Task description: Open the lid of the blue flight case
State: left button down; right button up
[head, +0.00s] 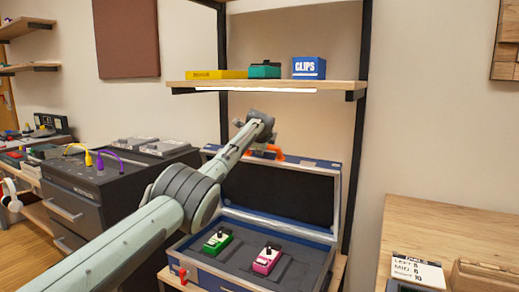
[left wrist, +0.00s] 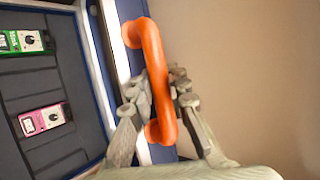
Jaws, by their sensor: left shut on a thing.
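The blue flight case (head: 318,238) stands on a wooden shelf in the head view. Its lid (head: 290,192) is raised, leaning back steeply, with the dark lining showing. In the left wrist view my left gripper (left wrist: 158,88) is shut on the orange handle (left wrist: 158,75) on the lid's edge. The handle also shows in the head view (head: 276,152), at the top of the lid, partly hidden by my arm. A green pedal (head: 217,241) and a pink pedal (head: 267,259) sit inside the case. My right gripper is in neither view.
A shelf (head: 200,84) above the lid holds a yellow box (head: 215,74), a green box (head: 265,71) and a blue CLIPS box (head: 309,68). Black uprights (head: 357,150) flank the case. A dark cabinet (head: 90,195) stands left, a wooden table (head: 450,230) right.

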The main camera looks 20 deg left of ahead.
pick_arm(q)
jog(key=shift+r, duration=0.25)
jog(key=c, duration=1.4)
grip_release()
jog(key=shift+c, duration=0.2)
jog(key=shift+f, duration=0.1)
jog(key=shift+s, duration=0.1)
jog(key=v, duration=1.2)
